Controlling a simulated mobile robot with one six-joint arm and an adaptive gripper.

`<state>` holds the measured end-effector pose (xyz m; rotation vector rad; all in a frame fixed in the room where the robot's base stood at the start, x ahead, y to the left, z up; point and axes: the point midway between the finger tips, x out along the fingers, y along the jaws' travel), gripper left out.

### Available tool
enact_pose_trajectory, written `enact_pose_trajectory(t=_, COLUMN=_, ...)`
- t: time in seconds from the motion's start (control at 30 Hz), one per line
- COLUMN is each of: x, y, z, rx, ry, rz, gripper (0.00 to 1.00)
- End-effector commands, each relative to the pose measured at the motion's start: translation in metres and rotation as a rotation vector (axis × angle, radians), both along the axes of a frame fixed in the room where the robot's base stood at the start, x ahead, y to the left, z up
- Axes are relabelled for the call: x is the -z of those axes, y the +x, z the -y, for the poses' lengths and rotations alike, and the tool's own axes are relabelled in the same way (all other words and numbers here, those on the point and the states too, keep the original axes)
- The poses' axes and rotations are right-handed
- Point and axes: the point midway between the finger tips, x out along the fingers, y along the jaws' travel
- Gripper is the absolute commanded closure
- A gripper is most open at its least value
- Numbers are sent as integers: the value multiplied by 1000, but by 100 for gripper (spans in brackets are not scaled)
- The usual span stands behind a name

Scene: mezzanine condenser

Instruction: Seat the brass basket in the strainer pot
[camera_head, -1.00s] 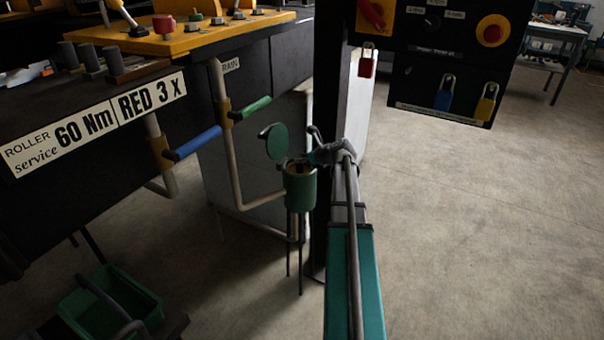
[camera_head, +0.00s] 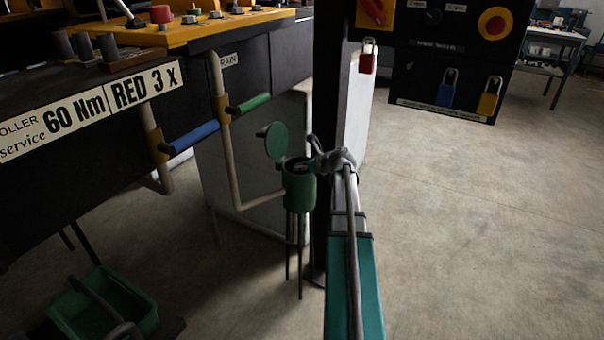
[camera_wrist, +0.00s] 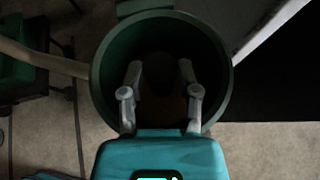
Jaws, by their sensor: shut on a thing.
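The green strainer pot (camera_head: 299,194) stands upright on thin legs beside the dark post, its round lid (camera_head: 276,142) swung open at the back left. My gripper (camera_head: 312,166) reaches over its mouth from the right. In the wrist view the pot's rim (camera_wrist: 98,90) surrounds my gripper's fingers (camera_wrist: 161,82), which point into the dark opening. The brass basket (camera_wrist: 166,106) shows only as a dim brownish patch between the fingers, inside the rim's outline. My gripper is shut on it. Its depth and whether it touches the pot's bottom are hidden in shadow.
A pale pipe (camera_head: 233,170) with blue (camera_head: 192,138) and green handles runs to the pot's left. A control box (camera_head: 448,60) with padlocks hangs at the upper right. A green crate (camera_head: 105,308) sits low at the left.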

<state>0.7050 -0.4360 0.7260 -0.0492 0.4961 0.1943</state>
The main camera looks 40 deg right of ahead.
Motion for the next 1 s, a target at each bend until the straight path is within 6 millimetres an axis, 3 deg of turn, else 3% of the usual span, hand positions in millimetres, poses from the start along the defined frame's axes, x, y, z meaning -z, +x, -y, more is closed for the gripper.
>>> enact_pose_trajectory(t=0.6, x=9, y=0, z=0, rx=0, ry=1, rz=1, gripper=100)
enact_pose_trajectory(t=0.63, x=9, y=0, z=0, rx=0, ry=0, rz=0, gripper=56)
enact_pose_trajectory(t=0.7, x=8, y=0, z=0, rx=0, ry=0, rz=0, gripper=44)
enact_pose_trajectory(t=1.0, x=8, y=0, z=0, rx=0, ry=0, rz=0, gripper=44)
